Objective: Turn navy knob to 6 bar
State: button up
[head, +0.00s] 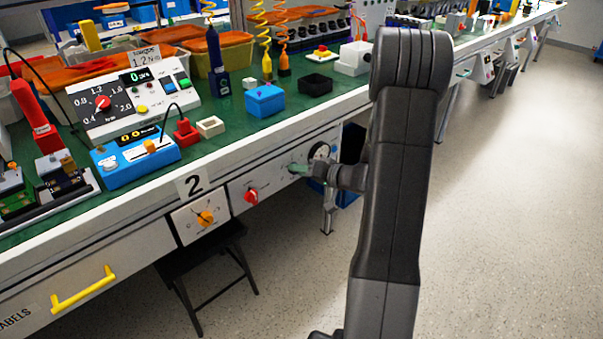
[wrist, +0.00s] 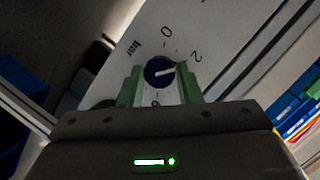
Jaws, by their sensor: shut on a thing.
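The navy knob (wrist: 159,71) sits on a white panel in the wrist view, and its white pointer points right, a little below the printed 2. A 0 is printed above it, and a numeral that looks like a 6 shows partly below it. The mark between 2 and that numeral is hidden behind the right finger. My gripper (wrist: 161,88) has its green fingers on either side of the knob, shut on it. In the head view my gripper (head: 300,169) reaches the bench's front panel, and I cannot make out the knob there.
A round dial (head: 321,151) is just right of my fingers. A black stool (head: 207,265) stands under the bench. The floor at right is clear.

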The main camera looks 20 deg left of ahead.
jog(key=m+y, duration=0.2)
jog(key=m, duration=0.5)
jog(key=f+m+t+y+b, duration=0.1)
jog(key=m+y, duration=0.1)
jog(key=m, duration=0.6)
jog(key=m+y+b, duration=0.1)
jog(key=m+y, duration=0.1)
jog(key=m, duration=0.5)
jog(key=shift+f+t, duration=0.15)
jog(key=shift+t, duration=0.25)
jog(key=shift+m, duration=0.5)
jog(key=o, duration=1)
jog(key=shift+c, duration=0.2)
jog(key=shift+d, duration=0.1)
